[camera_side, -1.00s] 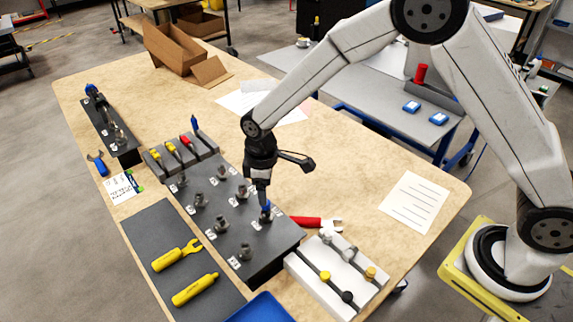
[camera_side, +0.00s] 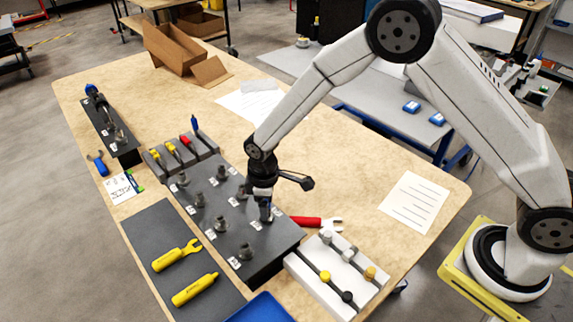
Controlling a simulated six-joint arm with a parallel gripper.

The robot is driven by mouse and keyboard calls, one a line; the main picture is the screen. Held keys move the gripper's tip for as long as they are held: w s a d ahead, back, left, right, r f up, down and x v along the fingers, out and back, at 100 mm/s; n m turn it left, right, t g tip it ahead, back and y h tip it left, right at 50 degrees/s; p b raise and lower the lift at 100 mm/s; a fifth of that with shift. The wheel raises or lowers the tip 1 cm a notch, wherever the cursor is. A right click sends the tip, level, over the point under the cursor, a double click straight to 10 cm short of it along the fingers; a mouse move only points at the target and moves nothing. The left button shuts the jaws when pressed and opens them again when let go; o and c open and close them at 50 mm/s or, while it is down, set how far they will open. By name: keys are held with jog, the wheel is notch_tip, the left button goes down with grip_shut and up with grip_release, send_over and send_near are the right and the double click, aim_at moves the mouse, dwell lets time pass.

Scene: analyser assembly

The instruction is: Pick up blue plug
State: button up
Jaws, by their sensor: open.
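My gripper (camera_side: 266,211) points down over the right side of the dark block (camera_side: 272,255). Its fingers are open and sit low around a blue plug (camera_side: 269,214), of which only a trace of blue shows between them. Whether the fingers touch it cannot be told. Another blue-tipped part (camera_side: 195,124) stands upright at the end of the small grey rack (camera_side: 208,141). A blue-topped part (camera_side: 91,89) also shows on the long dark strip at the left.
Several grey fittings (camera_side: 246,252) stand on the dark block around my gripper. A red-handled wrench (camera_side: 306,222) lies just right of it. A white block with knobs (camera_side: 320,289) stands in front. Yellow tools (camera_side: 177,256) lie on a dark mat.

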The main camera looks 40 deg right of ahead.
grip_shut()
dwell(0.3)
jog(key=shift+r, duration=0.2)
jog(key=shift+r, duration=0.45)
jog(key=s+d+r, duration=0.3)
jog(key=s+r, duration=0.8)
jog(key=s, duration=0.2)
jog(key=shift+s+d+r, duration=0.25)
jog(key=shift+d+r, duration=0.05)
jog(key=shift+r, duration=0.1)
